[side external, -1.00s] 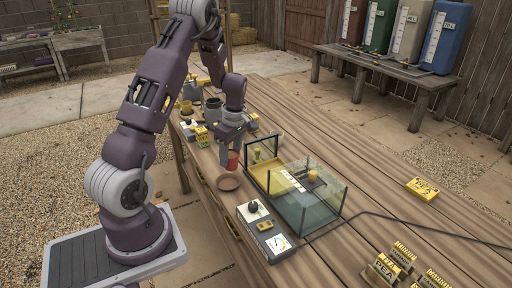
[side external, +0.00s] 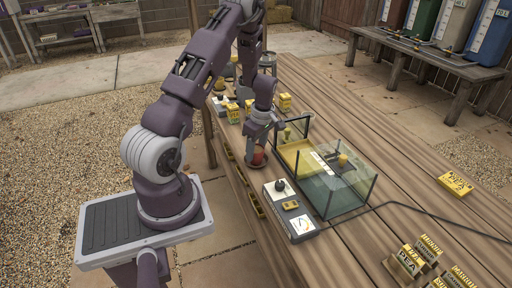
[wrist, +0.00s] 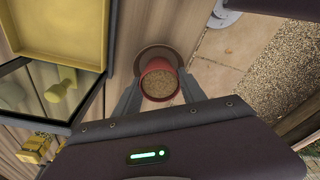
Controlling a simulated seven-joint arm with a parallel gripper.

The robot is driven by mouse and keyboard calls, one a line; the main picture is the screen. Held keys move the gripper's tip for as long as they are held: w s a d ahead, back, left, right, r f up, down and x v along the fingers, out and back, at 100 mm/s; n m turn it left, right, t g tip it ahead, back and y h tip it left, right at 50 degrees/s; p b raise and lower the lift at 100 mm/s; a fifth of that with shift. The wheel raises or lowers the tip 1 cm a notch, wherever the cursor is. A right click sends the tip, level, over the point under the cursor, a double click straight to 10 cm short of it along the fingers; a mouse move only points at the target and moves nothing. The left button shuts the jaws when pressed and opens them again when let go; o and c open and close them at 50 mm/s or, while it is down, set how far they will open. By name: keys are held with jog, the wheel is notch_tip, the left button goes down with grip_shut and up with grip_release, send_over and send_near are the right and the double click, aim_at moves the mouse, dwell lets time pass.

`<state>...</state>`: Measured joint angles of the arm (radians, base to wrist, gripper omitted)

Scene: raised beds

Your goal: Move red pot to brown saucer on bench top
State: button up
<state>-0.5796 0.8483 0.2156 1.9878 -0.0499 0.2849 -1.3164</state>
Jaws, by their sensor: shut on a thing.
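The red pot (wrist: 158,84), filled with brown soil, sits between the two fingers of my gripper (wrist: 158,92) in the wrist view. My gripper is shut on it. In the side view the red pot (side external: 259,156) appears upright below my gripper (side external: 261,148). The brown saucer (wrist: 154,52) shows as a dark rim behind and around the pot, so the pot is over the saucer. In the side view the saucer (side external: 250,165) lies on the bench top near its front edge. I cannot tell whether the pot's base touches it.
A glass case (side external: 335,185) with a yellow tray (side external: 297,157) stands close to the right of the pot. A grey control box (side external: 290,213) is in front. Yellow packets (side external: 233,112) and pots stand behind.

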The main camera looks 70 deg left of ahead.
jog(key=o, duration=1.5)
jog(key=shift+c, duration=0.2)
jog(key=r, duration=0.5)
jog(key=d+r, duration=0.1)
jog(key=r, duration=0.1)
jog(key=shift+w+d+r, duration=0.1)
jog(key=shift+w+r, duration=0.15)
jog(key=shift+w, duration=0.05)
jog(key=s+d+r+m+t, duration=0.1)
jog(key=d+r+m+t, duration=0.3)
jog(key=d+r+m, duration=1.1)
jog(key=s+d+r+m+t, duration=0.1)
jog(key=s+d+r+m, duration=0.2)
jog(key=s+d, duration=0.3)
jog(key=s+d+r+m+t+h, duration=0.1)
jog(key=s+d+r+m, duration=0.3)
jog(key=s+d, duration=0.3)
jog(key=shift+s+m+h, duration=0.3)
jog(key=shift+s+m, duration=0.2)
jog(key=shift+m, duration=0.4)
